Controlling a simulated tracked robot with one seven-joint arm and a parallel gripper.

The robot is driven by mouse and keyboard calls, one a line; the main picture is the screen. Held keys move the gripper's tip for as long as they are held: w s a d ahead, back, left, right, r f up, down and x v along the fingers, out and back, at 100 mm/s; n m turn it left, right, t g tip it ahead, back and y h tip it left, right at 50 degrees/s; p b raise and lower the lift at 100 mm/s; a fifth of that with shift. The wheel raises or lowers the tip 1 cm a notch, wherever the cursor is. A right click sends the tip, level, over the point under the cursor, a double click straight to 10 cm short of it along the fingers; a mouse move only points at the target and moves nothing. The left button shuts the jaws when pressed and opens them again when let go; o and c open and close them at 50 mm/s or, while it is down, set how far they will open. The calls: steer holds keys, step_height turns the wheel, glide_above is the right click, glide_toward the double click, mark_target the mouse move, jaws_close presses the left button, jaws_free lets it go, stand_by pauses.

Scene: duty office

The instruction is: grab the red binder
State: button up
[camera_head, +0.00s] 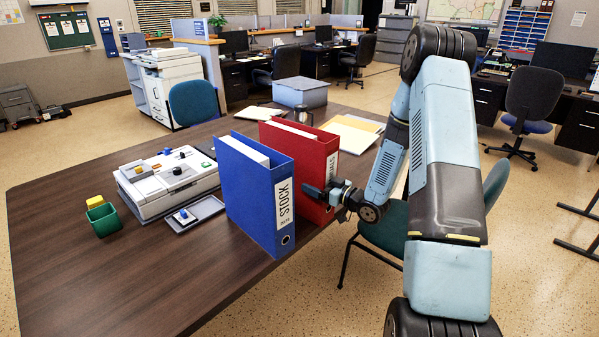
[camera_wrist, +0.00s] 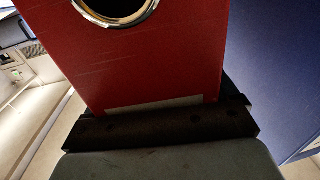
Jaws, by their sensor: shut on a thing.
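The red binder (camera_head: 318,158) stands upright on the brown table (camera_head: 90,270), just behind and to the right of the blue binder (camera_head: 254,197). My gripper (camera_head: 325,192) is at the lower part of the red binder's spine, shut on it. In the wrist view the red binder (camera_wrist: 150,65) fills the middle, with its metal-rimmed finger hole at the top and the edge of a white label low down. My gripper (camera_wrist: 165,125) lies across its lower end there. The fingertips are mostly hidden. The blue binder (camera_wrist: 270,60) shows at the right of the wrist view.
Papers (camera_head: 352,132) and a grey-blue box (camera_head: 300,92) lie behind. A chair (camera_head: 385,235) is beside the table under my arm. The table's front left is clear.

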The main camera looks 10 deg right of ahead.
steer(key=c, duration=0.4)
steer(key=shift+c, duration=0.2)
steer(key=shift+r, duration=0.15)
